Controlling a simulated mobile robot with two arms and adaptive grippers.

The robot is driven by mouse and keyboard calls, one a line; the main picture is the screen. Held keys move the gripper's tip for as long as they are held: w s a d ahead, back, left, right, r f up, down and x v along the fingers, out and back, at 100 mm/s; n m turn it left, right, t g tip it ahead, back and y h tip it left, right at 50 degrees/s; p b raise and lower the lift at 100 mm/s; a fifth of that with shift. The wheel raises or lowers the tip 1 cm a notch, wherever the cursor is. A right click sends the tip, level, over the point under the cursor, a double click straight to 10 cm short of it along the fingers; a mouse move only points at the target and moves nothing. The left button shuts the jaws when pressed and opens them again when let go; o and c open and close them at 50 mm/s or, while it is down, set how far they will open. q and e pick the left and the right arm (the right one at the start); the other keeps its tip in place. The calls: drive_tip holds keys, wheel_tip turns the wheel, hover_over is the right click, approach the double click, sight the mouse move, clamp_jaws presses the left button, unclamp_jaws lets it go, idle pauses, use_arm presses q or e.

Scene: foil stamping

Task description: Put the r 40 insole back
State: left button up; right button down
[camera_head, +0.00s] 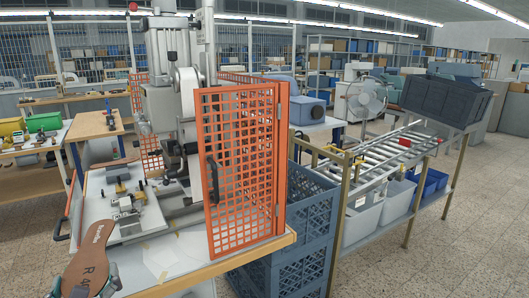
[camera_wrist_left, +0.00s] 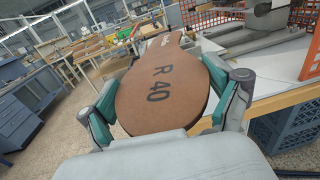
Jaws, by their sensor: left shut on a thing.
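The brown R 40 insole (camera_head: 88,258) is at the lower left of the head view, at the table's left end. Its dark R 40 lettering faces up. My left gripper (camera_head: 82,291), at the bottom edge, is shut on the wide lettered end. In the left wrist view, the insole (camera_wrist_left: 158,78) lies between the teal and grey fingers of my left gripper (camera_wrist_left: 166,108), its narrower part pointing away. The stamping press (camera_head: 175,100) stands beyond it, with a light plate (camera_head: 112,200) carrying small clamps. My right gripper is not in view.
An orange mesh guard (camera_head: 240,165) stands open at the right of the press. Blue crates (camera_head: 300,240) are stacked right of the table (camera_head: 215,268). A roller rack (camera_head: 390,150) bears a dark bin (camera_head: 445,100). Floor is clear at the far right.

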use_arm(q)
drive_tip(key=s+d+f+m+t+h, duration=0.1)
drive_tip(key=d+f+m+h, duration=0.1)
drive_tip(key=d+f+h, duration=0.2)
drive_tip(key=s+d+f+m+h, duration=0.1)
drive_tip(key=d+f+m+h, duration=0.2)
drive_tip(key=d, duration=0.8)
drive_tip(key=shift+s+d+f+t+h, duration=0.15)
drive_tip(key=shift+s+f+t+h, duration=0.2)
drive_tip(key=shift+f+h, duration=0.35)
drive_tip(key=shift+w+f+y, duration=0.1)
drive_tip(key=shift+y, duration=0.2)
